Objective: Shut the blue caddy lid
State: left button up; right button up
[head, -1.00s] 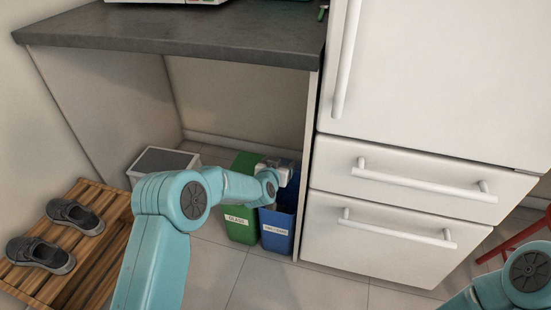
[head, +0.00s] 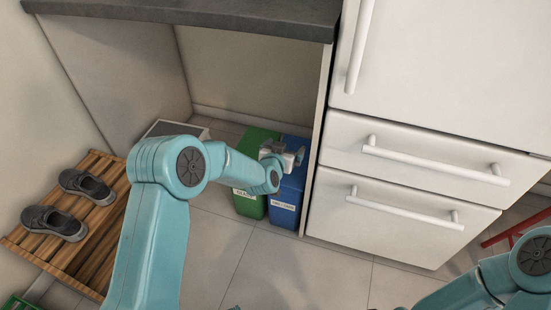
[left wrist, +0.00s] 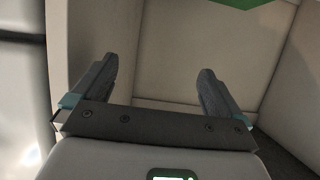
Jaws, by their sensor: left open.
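The blue caddy (head: 285,208) stands on the floor under the counter, against the side panel, with a white label on its front. Its lid (head: 293,180) shows as a blue surface on top, with no dark opening visible; my gripper hides part of it. My left gripper (head: 296,155) is over the top of the blue caddy; I cannot tell whether it touches the lid. In the left wrist view, the left gripper (left wrist: 155,85) is open with nothing between its fingers. My right gripper is out of view.
A green caddy (head: 250,203) stands close on the left of the blue one. A grey-topped bin (head: 178,130) is farther left. White drawers (head: 395,215) stand on the right beyond the side panel. A slatted wooden rack (head: 75,238) holds shoes. The tiled floor in front is clear.

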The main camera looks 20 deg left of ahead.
pick_arm(q)
jog(key=p+v, duration=0.2)
jog(key=v, duration=1)
jog(key=shift+s+p, duration=0.3)
jog(key=s+f+g, duration=0.5)
jog(key=s+f, duration=0.4)
jog(key=f, duration=0.4)
jog(key=s+d+f+n+g+h, duration=0.1)
jog(key=s+d+f+g+h, duration=0.2)
jog(key=s, duration=0.7)
jog(key=s+d+f+n+g+h, duration=0.1)
jog(key=s+f+g, duration=0.35)
jog(key=s, duration=0.55)
notch_tip(320, 180, up, 30)
jog(key=p, duration=2.9)
jog(key=shift+d+g, duration=0.3)
jog(key=shift+g, duration=0.05)
